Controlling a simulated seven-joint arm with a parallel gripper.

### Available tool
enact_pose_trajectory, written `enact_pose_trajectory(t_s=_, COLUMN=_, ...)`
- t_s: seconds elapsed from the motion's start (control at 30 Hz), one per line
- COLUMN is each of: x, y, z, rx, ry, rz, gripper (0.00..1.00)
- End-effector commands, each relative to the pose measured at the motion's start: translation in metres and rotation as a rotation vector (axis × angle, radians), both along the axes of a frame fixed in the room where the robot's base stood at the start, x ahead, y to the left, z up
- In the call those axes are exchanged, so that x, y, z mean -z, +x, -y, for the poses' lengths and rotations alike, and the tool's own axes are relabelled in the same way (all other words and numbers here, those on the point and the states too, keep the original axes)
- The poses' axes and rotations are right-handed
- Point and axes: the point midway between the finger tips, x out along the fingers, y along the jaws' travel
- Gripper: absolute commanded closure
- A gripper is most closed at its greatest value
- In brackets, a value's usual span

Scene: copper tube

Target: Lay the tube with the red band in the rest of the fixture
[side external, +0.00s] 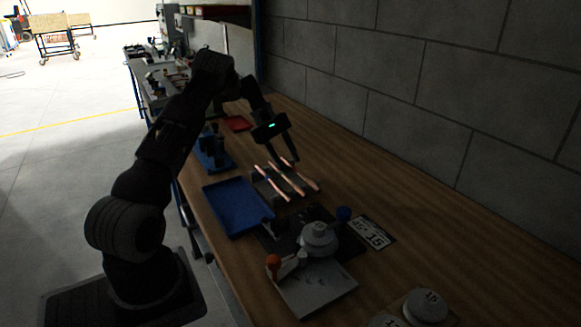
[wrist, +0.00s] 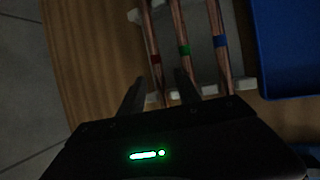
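Three copper tubes lie side by side on a pale rack (wrist: 188,94). In the wrist view the tube with the red band (wrist: 155,58) is leftmost, beside the green-banded tube (wrist: 184,50) and blue-banded tube (wrist: 220,42). My gripper (wrist: 159,80) is open, its fingers showing either side of the red-banded tube's near end; it looks empty. In the side view my gripper (side external: 286,160) points down at the far ends of the tubes; whether its tips are level with them I cannot tell. The fixture (side external: 316,285), a grey plate with a round hub and orange-knobbed lever, stands nearer the camera.
A blue tray (side external: 236,206) lies left of the tubes. A number card (side external: 371,231) lies right of the fixture, and round weights (side external: 427,305) stand at the front. A block wall (side external: 420,90) borders the bench; bare wood lies right of the tubes.

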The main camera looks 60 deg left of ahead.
Motion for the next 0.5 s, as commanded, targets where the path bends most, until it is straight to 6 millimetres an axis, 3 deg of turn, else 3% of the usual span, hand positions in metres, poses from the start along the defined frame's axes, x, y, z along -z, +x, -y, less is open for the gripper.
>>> enact_pose_trajectory(t_s=0.03, x=-0.0002, y=-0.0001, z=-0.0001, rx=0.0, ry=0.0, rz=0.0, gripper=0.7)
enact_pose_trajectory(t_s=0.2, x=-0.0004, y=-0.0001, z=-0.0001, rx=0.0, ry=0.0, rz=0.0, gripper=1.0)
enact_pose_trajectory(t_s=0.5, x=-0.0007, y=0.0, z=-0.0001, rx=0.001, ry=0.0, rz=0.0, gripper=1.0)
